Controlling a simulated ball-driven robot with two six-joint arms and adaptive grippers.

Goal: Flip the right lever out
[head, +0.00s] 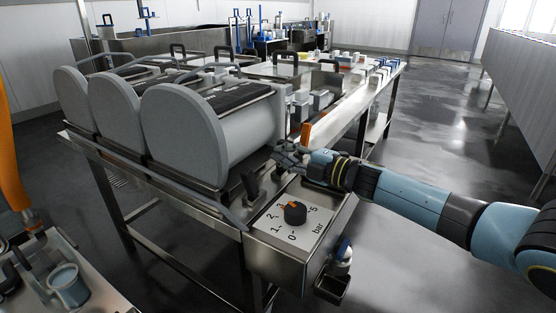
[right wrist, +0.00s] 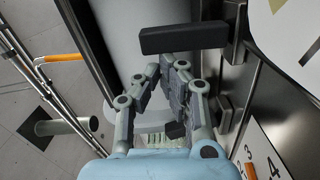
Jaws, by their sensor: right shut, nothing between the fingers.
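The control panel (head: 270,241) of the press has two dark levers. One dark lever (head: 250,184) stands up on its left side, beside the round pressure knob (head: 295,213). In the right wrist view, a black bar-shaped lever handle (right wrist: 185,38) lies across the picture just beyond the fingertips. A second dark lever (right wrist: 224,113) is to the right of the fingers. My right gripper (head: 282,152) is shut and empty at the rear of the panel, beside the grey press drum. It also shows in the right wrist view (right wrist: 170,72), fingers together; contact with the handle cannot be told.
Several grey press drums (head: 212,132) stand in a row at the left. A metal table (head: 345,110) with small items extends behind the gripper. A cup (head: 68,285) sits at the bottom left. Open floor lies right of the table.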

